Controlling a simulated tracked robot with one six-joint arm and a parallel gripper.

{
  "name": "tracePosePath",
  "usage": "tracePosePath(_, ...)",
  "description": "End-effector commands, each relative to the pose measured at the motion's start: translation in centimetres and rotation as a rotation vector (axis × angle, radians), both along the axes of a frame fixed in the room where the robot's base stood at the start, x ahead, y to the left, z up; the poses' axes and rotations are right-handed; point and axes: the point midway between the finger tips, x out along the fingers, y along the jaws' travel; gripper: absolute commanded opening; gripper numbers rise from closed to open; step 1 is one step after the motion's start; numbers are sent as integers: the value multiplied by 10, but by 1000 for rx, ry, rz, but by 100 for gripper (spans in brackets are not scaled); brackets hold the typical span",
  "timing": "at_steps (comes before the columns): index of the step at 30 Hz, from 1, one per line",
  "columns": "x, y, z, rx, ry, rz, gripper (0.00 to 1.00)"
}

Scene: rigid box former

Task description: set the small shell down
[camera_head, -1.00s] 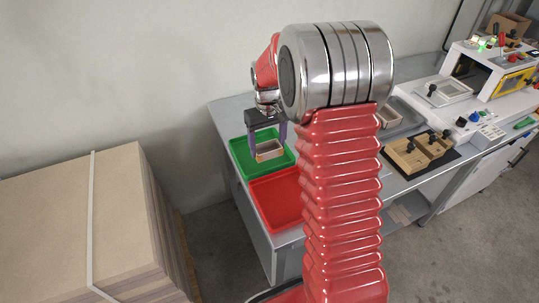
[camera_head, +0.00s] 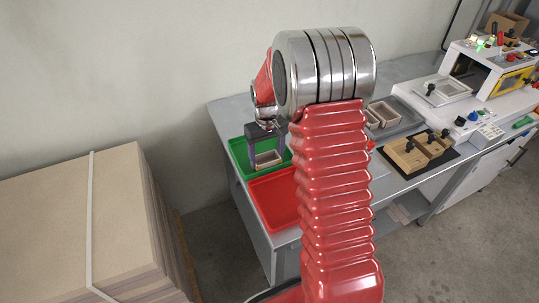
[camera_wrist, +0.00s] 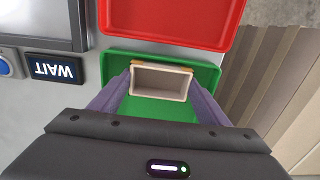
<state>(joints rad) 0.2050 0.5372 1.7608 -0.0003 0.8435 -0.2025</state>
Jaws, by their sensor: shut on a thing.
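The small shell (camera_wrist: 160,82) is an open beige box with thin walls. It also shows in the head view (camera_head: 267,158). My gripper (camera_head: 266,160) is shut on it, with one purple finger on each side, as the wrist view shows (camera_wrist: 160,80). The shell is over or in the green tray (camera_head: 240,161); I cannot tell whether it touches the tray's floor. The green tray also shows behind the shell in the wrist view (camera_wrist: 192,76). My wrist and arm hide part of the tray in the head view.
A red tray (camera_head: 272,205) adjoins the green one, empty where visible. A stack of board (camera_head: 60,215) stands left of the bench. Wooden blocks with black knobs (camera_head: 416,152), a grey tray with more shells (camera_head: 385,115) and a white machine (camera_head: 480,85) stand to the right.

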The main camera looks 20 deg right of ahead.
Motion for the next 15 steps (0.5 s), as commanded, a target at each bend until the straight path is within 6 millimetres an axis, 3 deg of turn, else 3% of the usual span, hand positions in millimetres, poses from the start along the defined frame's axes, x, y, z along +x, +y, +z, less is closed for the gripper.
tracePosePath(6,0,0,-2,0,1,0,48)
tracePosePath(7,0,0,-2,0,0,0,71)
tracePosePath(15,0,0,-1,0,0,-1,88)
